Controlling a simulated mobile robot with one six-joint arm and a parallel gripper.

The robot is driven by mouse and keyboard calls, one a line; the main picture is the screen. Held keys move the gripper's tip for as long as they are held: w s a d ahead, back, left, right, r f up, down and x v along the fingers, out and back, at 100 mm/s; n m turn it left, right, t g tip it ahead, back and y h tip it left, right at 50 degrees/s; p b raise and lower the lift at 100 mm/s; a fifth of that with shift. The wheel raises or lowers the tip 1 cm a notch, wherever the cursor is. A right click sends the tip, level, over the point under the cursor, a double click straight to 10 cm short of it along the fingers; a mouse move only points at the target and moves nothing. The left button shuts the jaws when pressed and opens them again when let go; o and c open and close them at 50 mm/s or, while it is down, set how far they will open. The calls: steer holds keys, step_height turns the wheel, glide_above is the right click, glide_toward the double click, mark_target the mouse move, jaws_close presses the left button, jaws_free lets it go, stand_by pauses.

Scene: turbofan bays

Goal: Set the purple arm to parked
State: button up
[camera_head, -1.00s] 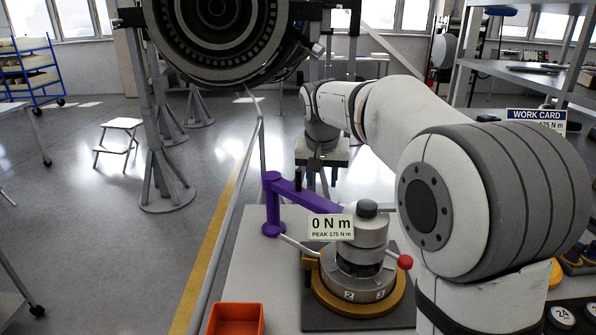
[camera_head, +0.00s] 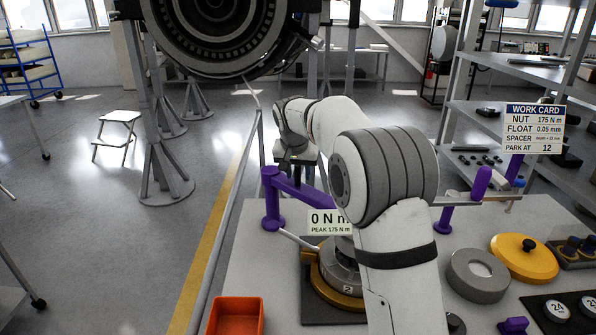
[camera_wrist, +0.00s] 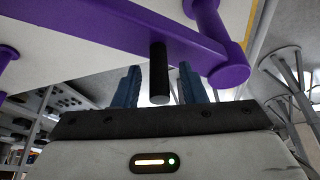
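The purple arm (camera_head: 285,186) reaches from an upright purple post at its left end toward the stepped torque fixture (camera_head: 338,270), in the head view. The fixture has a numbered ring, partly hidden by my arm. In the wrist view, the purple arm (camera_wrist: 120,28) crosses the top, with a black peg (camera_wrist: 159,75) projecting from it. My gripper (camera_wrist: 160,88) is open, its two blue fingers on either side of the peg, with visible gaps. In the head view my gripper (camera_head: 296,158) is small, by the bar; its fingers are not clear.
The work card (camera_head: 533,128) reads "PARK AT 12". A readout (camera_head: 328,222) shows 0 N m, peak 175 N m. An orange bin (camera_head: 235,316) stands at the bench's front left. Purple-handled parts, a grey ring (camera_head: 478,275) and a yellow disc (camera_head: 524,258) occupy the right side.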

jaws_close()
stand_by(0.4)
